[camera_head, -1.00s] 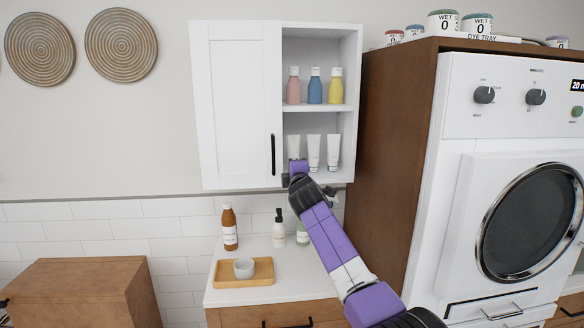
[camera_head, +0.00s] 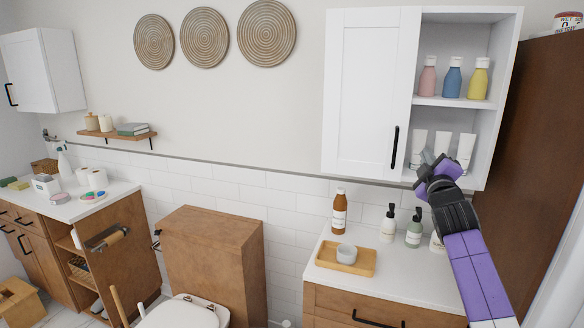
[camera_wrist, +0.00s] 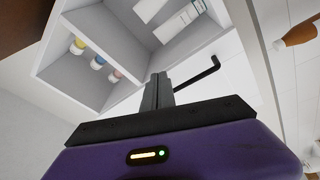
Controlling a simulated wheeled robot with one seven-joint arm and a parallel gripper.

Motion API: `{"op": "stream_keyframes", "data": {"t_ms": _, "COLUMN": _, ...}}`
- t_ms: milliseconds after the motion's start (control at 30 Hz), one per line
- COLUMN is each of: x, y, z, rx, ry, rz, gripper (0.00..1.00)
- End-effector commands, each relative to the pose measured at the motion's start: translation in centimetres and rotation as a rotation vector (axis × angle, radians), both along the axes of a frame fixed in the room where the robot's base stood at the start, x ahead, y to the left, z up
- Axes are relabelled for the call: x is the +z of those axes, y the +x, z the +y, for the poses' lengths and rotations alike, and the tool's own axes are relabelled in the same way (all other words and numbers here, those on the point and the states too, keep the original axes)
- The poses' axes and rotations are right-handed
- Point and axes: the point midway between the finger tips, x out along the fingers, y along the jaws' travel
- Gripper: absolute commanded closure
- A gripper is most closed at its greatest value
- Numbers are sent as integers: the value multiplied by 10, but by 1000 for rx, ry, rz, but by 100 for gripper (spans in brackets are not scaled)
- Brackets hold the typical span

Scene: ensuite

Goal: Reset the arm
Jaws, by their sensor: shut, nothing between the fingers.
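My gripper (camera_head: 432,163) is at the lower edge of the white wall cabinet (camera_head: 368,90) in the head view, in front of its lower open shelf. In the wrist view the gripper's fingers (camera_wrist: 157,92) are together with nothing between them. My purple and black arm reaches up to it from the lower right. The gripper hides part of the white tubes (camera_head: 466,150) on the lower shelf. I cannot tell whether it touches the cabinet.
Pink, blue and yellow bottles (camera_head: 453,78) stand on the upper shelf. Below are a counter (camera_head: 400,277) with a brown bottle (camera_head: 339,213), pump bottles (camera_head: 388,223) and a wooden tray (camera_head: 325,257). A tall brown cabinet side (camera_head: 530,130) stands at right.

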Motion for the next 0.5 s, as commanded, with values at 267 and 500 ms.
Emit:
{"op": "stream_keyframes", "data": {"t_ms": 267, "x": -79, "y": -63, "z": 46, "rx": 135, "ry": 255, "rz": -90, "gripper": 100}}
{"op": "stream_keyframes", "data": {"t_ms": 500, "x": -159, "y": -147, "z": 83, "rx": 232, "ry": 490, "rz": -132, "gripper": 100}}
